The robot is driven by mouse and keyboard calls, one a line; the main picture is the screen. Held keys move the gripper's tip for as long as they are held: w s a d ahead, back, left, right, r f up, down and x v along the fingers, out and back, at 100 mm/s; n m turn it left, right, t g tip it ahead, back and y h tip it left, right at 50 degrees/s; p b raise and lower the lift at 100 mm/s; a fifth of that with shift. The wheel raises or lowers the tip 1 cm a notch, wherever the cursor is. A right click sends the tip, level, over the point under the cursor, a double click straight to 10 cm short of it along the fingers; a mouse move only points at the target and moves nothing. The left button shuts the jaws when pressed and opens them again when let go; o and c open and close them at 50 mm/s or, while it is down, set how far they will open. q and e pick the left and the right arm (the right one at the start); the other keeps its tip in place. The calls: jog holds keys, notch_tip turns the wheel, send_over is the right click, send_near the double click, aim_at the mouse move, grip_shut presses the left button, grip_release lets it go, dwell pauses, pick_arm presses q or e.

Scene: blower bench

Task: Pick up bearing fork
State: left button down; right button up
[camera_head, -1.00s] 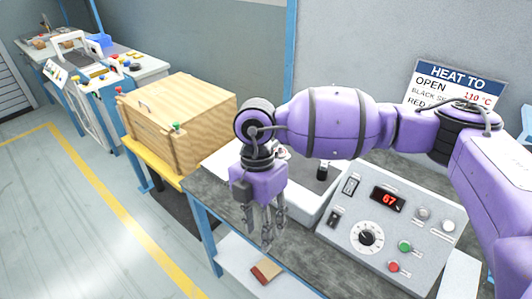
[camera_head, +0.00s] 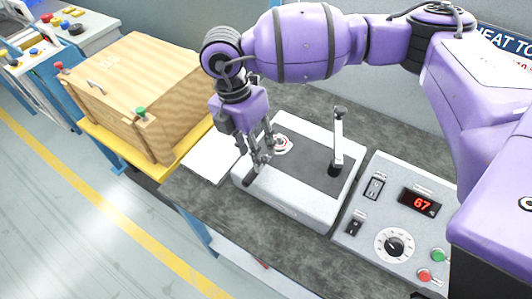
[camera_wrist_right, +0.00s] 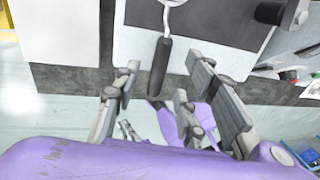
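The bearing fork shows as a black handle (camera_wrist_right: 160,68) with a thin metal shaft in the right wrist view. The dark handle (camera_head: 249,179) also shows at the left front edge of the white bench unit (camera_head: 290,202) in the head view, its end past that edge. My right gripper (camera_head: 260,160) points down over this edge, close to the handle. In the right wrist view its fingers are wide apart, one on each side of the handle, with gaps to both. I cannot tell its exact height above the handle.
A post (camera_head: 338,145) stands on the unit's dark top. A control box (camera_head: 392,215) reading 67 is to the right. A white sheet (camera_head: 212,158) lies left of the unit. A wooden crate (camera_head: 135,95) stands on a yellow-edged stand at the left.

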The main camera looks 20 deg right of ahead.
aim_at(265, 160)
jog(key=f, duration=0.2)
jog(key=d+f, duration=0.1)
jog(key=shift+s+f, duration=0.1)
jog(key=shift+f, duration=0.3)
jog(key=shift+s+d+f, duration=0.1)
jog(key=shift+d+f, duration=0.05)
jog(key=shift+f, duration=0.4)
jog(key=c, duration=1)
pick_arm(q)
jog(key=shift+w+r, duration=0.3)
pick_arm(e)
jog(key=shift+r, duration=0.1)
